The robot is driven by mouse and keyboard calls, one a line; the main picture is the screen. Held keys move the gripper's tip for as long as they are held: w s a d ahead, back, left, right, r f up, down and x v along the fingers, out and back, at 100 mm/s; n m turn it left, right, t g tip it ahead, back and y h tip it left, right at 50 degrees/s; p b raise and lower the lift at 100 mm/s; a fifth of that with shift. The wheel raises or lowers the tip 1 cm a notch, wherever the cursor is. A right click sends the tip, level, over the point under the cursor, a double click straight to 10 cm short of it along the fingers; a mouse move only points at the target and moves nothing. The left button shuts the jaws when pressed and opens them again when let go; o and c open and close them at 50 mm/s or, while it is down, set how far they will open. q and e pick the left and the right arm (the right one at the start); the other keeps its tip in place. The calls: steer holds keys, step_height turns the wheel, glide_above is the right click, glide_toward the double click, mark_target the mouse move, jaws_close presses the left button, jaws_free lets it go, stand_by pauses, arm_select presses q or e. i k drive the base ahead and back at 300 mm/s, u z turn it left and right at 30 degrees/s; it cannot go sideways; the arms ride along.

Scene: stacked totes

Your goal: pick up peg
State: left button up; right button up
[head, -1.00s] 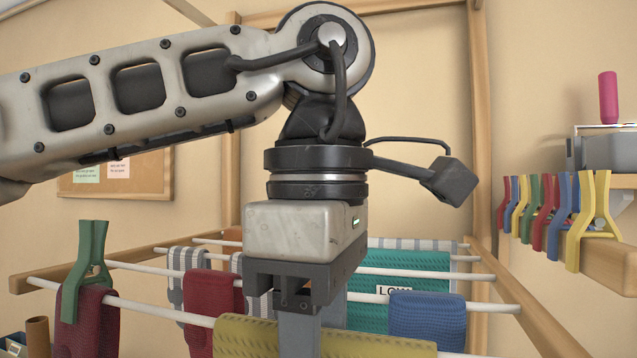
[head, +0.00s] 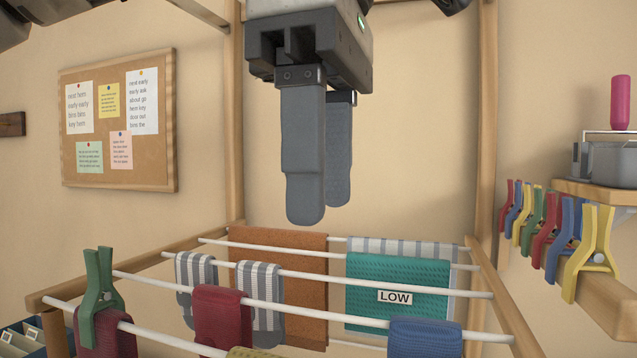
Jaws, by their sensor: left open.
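My left gripper (head: 322,205) hangs from the top middle, fingers pointing down, open and empty above the drying rack. A green peg (head: 98,290) stands upright on the rack's left side, clipped over a dark red cloth (head: 106,335). It is well to the left of and below the gripper. More pegs, including a yellow one (head: 590,252) and a red one (head: 548,236), sit in a row on a wooden rail at right. My right gripper is not in view.
The drying rack's white rods (head: 270,306) carry several cloths, including a teal one (head: 400,270) labelled LOW. A shelf with a grey box (head: 612,165) and a pink bottle (head: 620,102) is at right. A corkboard (head: 118,130) hangs on the back wall.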

mark_target(596, 228)
steer(key=k, duration=1)
